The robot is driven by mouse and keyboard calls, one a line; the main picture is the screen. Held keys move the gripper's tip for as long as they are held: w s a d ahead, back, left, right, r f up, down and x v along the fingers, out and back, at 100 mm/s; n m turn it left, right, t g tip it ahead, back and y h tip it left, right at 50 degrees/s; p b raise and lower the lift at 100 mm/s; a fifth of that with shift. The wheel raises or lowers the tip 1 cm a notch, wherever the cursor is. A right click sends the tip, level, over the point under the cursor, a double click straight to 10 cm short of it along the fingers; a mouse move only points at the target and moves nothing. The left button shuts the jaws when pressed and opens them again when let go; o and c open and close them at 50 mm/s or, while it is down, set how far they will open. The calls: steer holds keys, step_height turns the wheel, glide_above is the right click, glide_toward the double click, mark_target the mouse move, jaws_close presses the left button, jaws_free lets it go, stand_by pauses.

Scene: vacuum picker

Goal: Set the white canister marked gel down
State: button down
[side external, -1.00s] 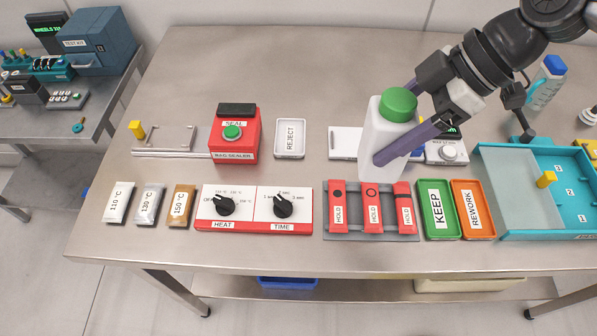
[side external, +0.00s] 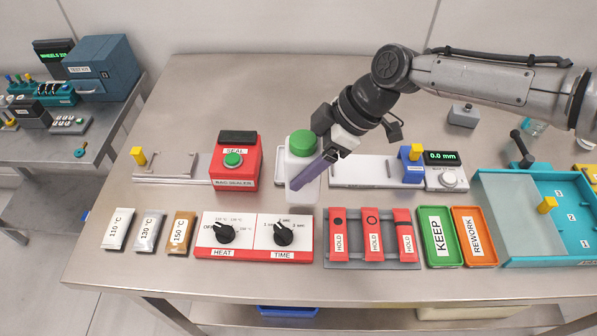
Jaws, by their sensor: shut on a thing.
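A white canister (side external: 299,168) with a green cap (side external: 302,143) is upright near the middle of the bench (side external: 270,75). No gel mark can be read on the side facing this camera. My gripper (side external: 309,178) is shut on the canister's body, its purple finger lying across the front. The canister's base shows just behind the red HEAT and TIME panel (side external: 250,237). I cannot tell whether it touches the bench or hangs a little above it.
The red bag sealer (side external: 236,163) stands left of the canister. The REJECT tray (side external: 279,171) is mostly hidden behind it. A white measuring device with a 0.0 mm display (side external: 441,157) is to the right. HOLD slots (side external: 372,262) and KEEP (side external: 424,258) and REWORK (side external: 490,258) trays line the front.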

steer(key=shift+w+a+f, duration=0.35)
steer(key=shift+a+f, duration=0.1)
steer(key=shift+f, duration=1.55)
steer(key=shift+f, duration=0.15)
jaws_free()
steer(key=shift+f, duration=0.1)
steer(key=shift+d+r, duration=0.1)
steer(key=shift+r, duration=0.15)
steer(key=v, duration=1.1)
steer(key=shift+d+r, duration=0.25)
steer(key=shift+r, duration=0.1)
